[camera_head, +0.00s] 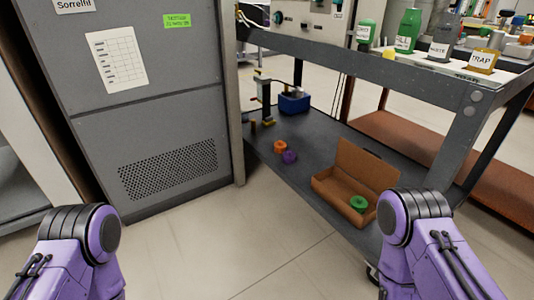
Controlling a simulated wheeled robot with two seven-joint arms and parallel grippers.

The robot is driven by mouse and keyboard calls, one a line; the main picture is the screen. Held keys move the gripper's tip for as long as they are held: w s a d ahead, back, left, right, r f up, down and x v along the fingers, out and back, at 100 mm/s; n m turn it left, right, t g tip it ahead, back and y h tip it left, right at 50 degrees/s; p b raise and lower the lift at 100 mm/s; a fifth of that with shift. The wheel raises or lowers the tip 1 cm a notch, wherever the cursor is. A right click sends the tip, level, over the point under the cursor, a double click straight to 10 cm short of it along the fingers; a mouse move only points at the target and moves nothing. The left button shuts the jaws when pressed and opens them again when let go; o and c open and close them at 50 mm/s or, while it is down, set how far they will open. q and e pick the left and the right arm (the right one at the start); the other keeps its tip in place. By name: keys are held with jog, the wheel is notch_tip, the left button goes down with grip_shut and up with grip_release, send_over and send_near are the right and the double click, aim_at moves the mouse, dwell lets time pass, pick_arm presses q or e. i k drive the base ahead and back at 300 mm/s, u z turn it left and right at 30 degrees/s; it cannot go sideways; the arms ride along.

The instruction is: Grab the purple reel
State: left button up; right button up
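The purple reel (289,156) is small and lies on the dark lower shelf (301,178) of the metal cart. An orange reel (280,146) is right beside it, just behind and to the left. Only purple arm links of mine show, at the lower left and lower right. Both grippers are outside the picture, and both visible arm parts are well apart from the reel.
An open brown box (342,194) with a green reel (358,203) stands on the shelf's right part. A blue bin (294,103) stands at the back. A grey cabinet (180,110) borders the shelf on the left. The cart's upper top (395,70) overhangs. The floor in front is clear.

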aim_at(289, 156)
jog(key=u, duration=0.05)
jog(key=i, duration=1.3)
jog(key=z, duration=1.15)
jog(key=k, duration=1.3)
jog(key=u, duration=0.05)
jog(key=i, duration=0.5)
jog(key=u, duration=0.9)
jog(key=i, duration=0.8)
jog(key=z, duration=0.55)
jog(key=i, duration=0.6)
jog(key=z, duration=0.65)
